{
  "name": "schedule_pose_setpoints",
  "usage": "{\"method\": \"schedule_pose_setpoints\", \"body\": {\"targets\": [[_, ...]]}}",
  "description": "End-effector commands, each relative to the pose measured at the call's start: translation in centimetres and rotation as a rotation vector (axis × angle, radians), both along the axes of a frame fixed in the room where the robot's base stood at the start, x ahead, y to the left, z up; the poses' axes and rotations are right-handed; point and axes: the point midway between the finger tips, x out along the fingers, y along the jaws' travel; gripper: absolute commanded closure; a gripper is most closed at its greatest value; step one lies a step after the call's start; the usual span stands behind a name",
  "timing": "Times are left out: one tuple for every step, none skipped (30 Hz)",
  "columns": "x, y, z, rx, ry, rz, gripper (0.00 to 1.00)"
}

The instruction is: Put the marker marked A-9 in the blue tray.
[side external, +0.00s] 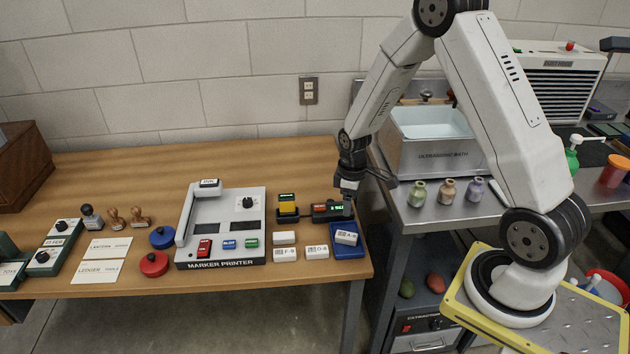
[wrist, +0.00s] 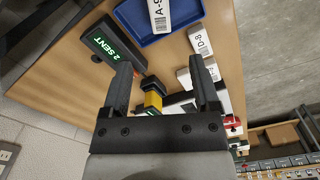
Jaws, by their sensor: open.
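The white marker marked A-9 (side external: 346,238) lies in the blue tray (side external: 349,254) at the right front corner of the wooden table. In the wrist view, the A-9 marker (wrist: 158,14) sits inside the blue tray (wrist: 133,23) at the top edge, partly cut off. My gripper (side external: 349,196) hangs above the table behind the tray, apart from it. In the wrist view, my gripper (wrist: 162,72) has its two fingers spread with nothing held between them.
White markers, including D-8 (side external: 317,252) and F-9 (side external: 285,254), lie left of the tray. A dark device with a green display (wrist: 112,48) stands behind it. The marker printer (side external: 222,226) is further left. The steel bench with the ultrasonic bath (side external: 435,157) is at right.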

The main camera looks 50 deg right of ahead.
Motion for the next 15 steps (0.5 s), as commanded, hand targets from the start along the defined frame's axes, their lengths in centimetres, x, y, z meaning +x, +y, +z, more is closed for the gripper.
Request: {"method": "schedule_pose_setpoints", "body": {"targets": [[0.0, 0.1, 0.1, 0.0, -0.002, -0.002, 0.22], [0.0, 0.2, 0.3, -0.002, -0.004, -0.003, 0.22], [-0.1, 0.4, 0.5, -0.003, -0.007, -0.007, 0.22], [-0.1, 0.6, 0.7, -0.003, -0.009, -0.011, 0.22], [-0.1, 0.8, 0.9, -0.004, -0.012, -0.016, 0.22], [-0.2, 1.1, 1.3, -0.006, -0.018, -0.023, 0.22], [-0.3, 1.5, 1.7, -0.006, -0.022, -0.03, 0.22], [-0.4, 1.8, 2.1, -0.008, -0.028, -0.039, 0.22], [-0.6, 2.3, 2.6, -0.009, -0.035, -0.052, 0.22], [-0.8, 2.7, 3.1, -0.01, -0.043, -0.062, 0.22], [-1.0, 3.2, 3.5, -0.011, -0.05, -0.074, 0.22], [-1.3, 3.8, 4.2, -0.012, -0.06, -0.091, 0.22], [-1.5, 4.3, 4.7, -0.013, -0.069, -0.103, 0.22], [-1.8, 4.8, 5.2, -0.013, -0.077, -0.116, 0.22], [-2.2, 5.5, 5.9, -0.012, -0.087, -0.135, 0.22]]}}
